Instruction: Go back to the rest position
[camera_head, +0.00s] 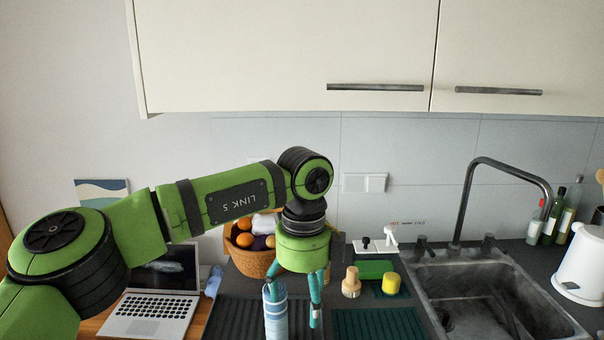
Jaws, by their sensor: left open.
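My left arm (235,199) comes in from the left and bends down over the counter. My left gripper (293,297) points down with its teal fingers apart, nothing clearly held between them. A blue-and-white striped roll-like thing (276,318) stands below the left finger and overlaps it in the picture; I cannot tell whether they touch. My right gripper is out of view.
Closed cabinets (285,50) hang above. A fruit basket (250,262) stands behind my gripper, and a laptop (150,312) is at left. Brushes, a yellow-topped item (391,284) and dark mats lie right of it. The sink (480,290), faucet, bottles and white kettle (582,265) are at right.

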